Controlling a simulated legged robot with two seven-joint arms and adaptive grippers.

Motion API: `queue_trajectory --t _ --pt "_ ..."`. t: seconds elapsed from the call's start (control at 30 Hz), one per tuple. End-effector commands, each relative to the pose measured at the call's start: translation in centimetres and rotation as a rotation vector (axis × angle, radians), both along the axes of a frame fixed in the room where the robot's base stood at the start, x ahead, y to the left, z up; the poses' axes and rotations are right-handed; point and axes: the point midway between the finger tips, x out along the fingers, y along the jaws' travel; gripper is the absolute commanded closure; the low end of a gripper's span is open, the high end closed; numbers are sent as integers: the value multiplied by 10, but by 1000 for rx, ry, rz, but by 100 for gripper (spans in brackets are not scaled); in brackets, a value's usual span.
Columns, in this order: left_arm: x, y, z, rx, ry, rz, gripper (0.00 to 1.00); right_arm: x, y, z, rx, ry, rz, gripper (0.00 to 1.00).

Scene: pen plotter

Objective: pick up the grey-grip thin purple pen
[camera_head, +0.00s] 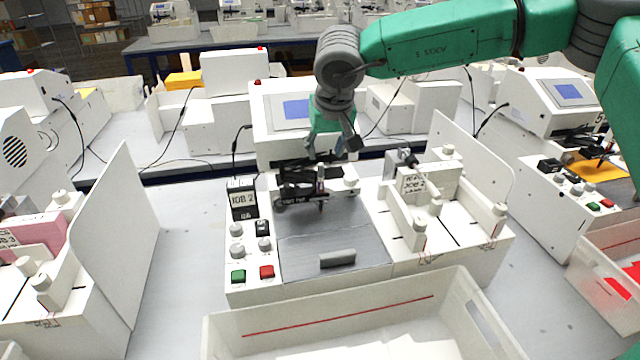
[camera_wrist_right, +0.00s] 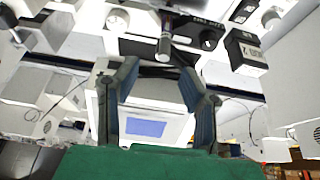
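A thin, dark purplish pen (camera_head: 321,187) stands upright in the black pen carriage (camera_head: 296,190) of the middle plotter. In the right wrist view, a grey cylindrical piece (camera_wrist_right: 165,45) at the carriage looks like the pen's grip, seen nearly end-on. My right gripper (camera_head: 332,151) hangs pointing down, just above and behind the pen. In the wrist view its two fingers (camera_wrist_right: 158,72) are spread wide with nothing between the tips, and the grey piece lies beyond them. My left gripper is not in view.
The plotter's screen (camera_head: 296,110) stands close behind my gripper. A holder marked JOB 2 (camera_head: 242,199) is left of the plotter bed, and a white fixture (camera_head: 432,185) is right. A grey bar (camera_head: 337,258) lies on the bed. A white bin (camera_head: 340,314) stands in front.

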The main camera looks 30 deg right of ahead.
Motion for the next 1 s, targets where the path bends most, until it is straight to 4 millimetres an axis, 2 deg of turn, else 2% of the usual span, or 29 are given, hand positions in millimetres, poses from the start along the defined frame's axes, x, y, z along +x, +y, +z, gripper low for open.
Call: queue_trajectory --t 0.1,0.27,0.6,0.87,0.9,1.0 --pt "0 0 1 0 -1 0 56 6 -1 -15 1 1 -1 63" --pt "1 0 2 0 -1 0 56 9 -1 -23 -1 -1 -1 63" --pt "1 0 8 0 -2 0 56 23 -4 -66 2 1 -1 63" --pt "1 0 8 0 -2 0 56 24 -4 -70 0 -2 0 63" --pt "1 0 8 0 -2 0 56 24 -4 -70 0 -2 0 67" --pt "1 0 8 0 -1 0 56 25 -4 -70 1 -1 0 100"
